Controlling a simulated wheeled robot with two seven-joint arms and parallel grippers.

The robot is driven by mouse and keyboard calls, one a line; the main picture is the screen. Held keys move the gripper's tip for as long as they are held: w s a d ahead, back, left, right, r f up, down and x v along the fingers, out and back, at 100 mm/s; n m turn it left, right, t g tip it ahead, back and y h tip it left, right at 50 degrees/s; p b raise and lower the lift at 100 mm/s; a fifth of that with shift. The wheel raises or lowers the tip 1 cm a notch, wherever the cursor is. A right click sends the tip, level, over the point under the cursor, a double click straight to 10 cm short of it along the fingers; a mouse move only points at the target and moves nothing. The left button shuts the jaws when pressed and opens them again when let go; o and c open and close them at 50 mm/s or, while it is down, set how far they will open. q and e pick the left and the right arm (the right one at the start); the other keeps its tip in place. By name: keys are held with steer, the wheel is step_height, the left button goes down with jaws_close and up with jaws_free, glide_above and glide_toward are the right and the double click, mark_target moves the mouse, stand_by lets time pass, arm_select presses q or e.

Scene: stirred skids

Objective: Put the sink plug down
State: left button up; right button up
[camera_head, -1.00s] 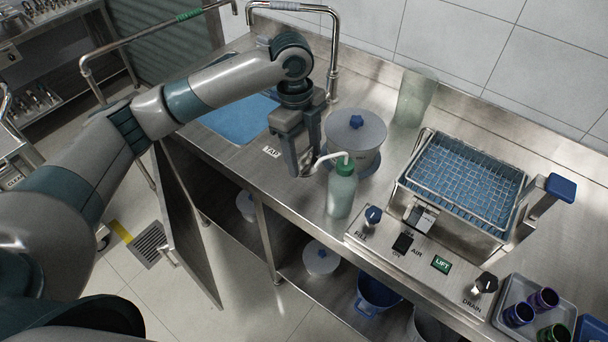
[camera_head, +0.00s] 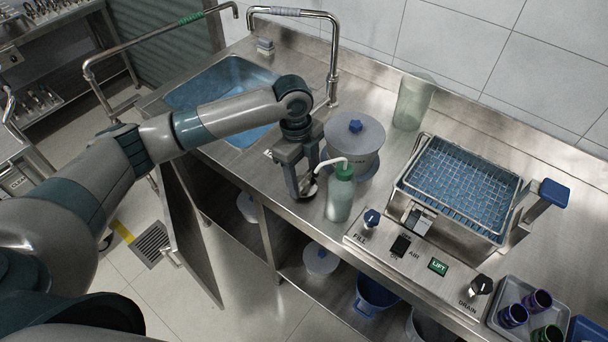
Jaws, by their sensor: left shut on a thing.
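My left gripper (camera_head: 303,190) points down over the steel counter (camera_head: 262,188), just left of the green-capped wash bottle. It is shut on the sink plug (camera_head: 310,191), a small dark piece showing at the fingertips and mostly hidden by them. The plug is at or very near the counter top; I cannot tell whether it touches. The sink (camera_head: 190,94), with blue water in it, lies behind my left forearm, which covers part of it. My right gripper is not in view.
The wash bottle (camera_head: 340,197) stands close beside the gripper, with a lidded grey pot (camera_head: 355,150) behind it. A wire basket bath (camera_head: 458,190) and a knob panel (camera_head: 408,250) are to the right. The counter's front edge is near. A cabinet door (camera_head: 190,220) hangs open below.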

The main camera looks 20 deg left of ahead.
arm_select(q)
steer(key=shift+f, duration=0.25)
steer(key=o, duration=1.1)
steer(key=shift+r, duration=0.15)
steer(key=shift+w+r+b, duration=0.1)
steer(key=shift+r+b, duration=0.25)
steer(key=shift+r, duration=0.25)
step_height(320, 180, up, 11)
steer(key=a+b, duration=0.1)
steer(key=b, duration=0.2)
steer(key=shift+w+a, duration=0.15)
steer(key=shift+f, duration=0.15)
